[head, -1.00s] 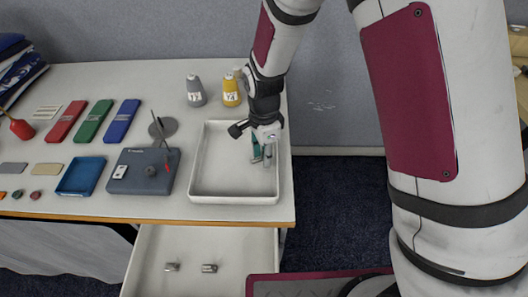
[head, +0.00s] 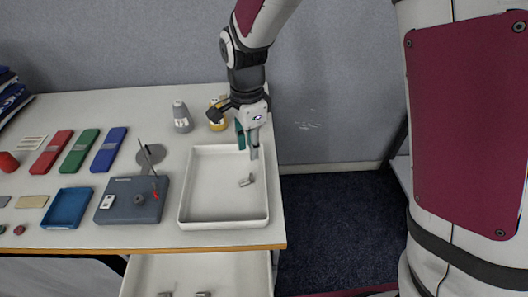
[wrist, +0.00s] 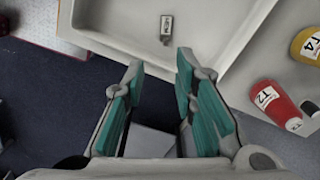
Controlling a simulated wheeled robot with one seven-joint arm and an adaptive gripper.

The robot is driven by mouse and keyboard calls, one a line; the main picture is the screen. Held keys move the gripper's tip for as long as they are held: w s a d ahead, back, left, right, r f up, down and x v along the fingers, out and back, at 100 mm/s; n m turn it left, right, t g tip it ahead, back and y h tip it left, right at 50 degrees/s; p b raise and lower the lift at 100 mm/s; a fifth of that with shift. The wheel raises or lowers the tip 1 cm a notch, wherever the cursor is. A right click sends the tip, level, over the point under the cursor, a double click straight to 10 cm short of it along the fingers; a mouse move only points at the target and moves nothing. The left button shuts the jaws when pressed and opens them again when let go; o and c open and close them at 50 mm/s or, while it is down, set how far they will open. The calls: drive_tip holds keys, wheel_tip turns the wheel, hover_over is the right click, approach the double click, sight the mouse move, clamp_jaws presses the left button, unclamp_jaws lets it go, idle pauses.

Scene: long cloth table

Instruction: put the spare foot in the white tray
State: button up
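A small grey metal foot (head: 246,180) lies in the white tray (head: 208,202), towards its right side. It also shows in the wrist view (wrist: 167,28), lying on the floor of the tray (wrist: 215,22), clear of my fingers. My gripper (head: 248,147) is above the tray's far right corner. In the wrist view my gripper (wrist: 160,72) has its teal-padded fingers apart with nothing between them. Two similar metal feet (head: 203,294) lie in the open drawer under the table, cut by the picture's lower edge.
Left of the tray are a dark grey device (head: 131,200) and a blue tray (head: 67,207). The open drawer (head: 200,270) juts out in front.

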drive_tip(key=s+d+r+n+t, duration=0.1)
drive_tip(key=s+d+r+n, duration=0.6)
drive_tip(key=d+r, duration=0.5)
drive_tip(key=s+d+r+n+t, duration=0.1)
drive_tip(key=s+d+r+n, duration=0.1)
drive_tip(key=s, duration=0.6)
drive_tip(key=s+d+r+n+t, duration=0.1)
drive_tip(key=s+d+n, duration=0.3)
drive_tip(key=s, duration=0.4)
drive_tip(key=shift+r+n+t, duration=0.3)
drive_tip(key=shift+r, duration=0.35)
drive_tip(key=shift+d, duration=0.1)
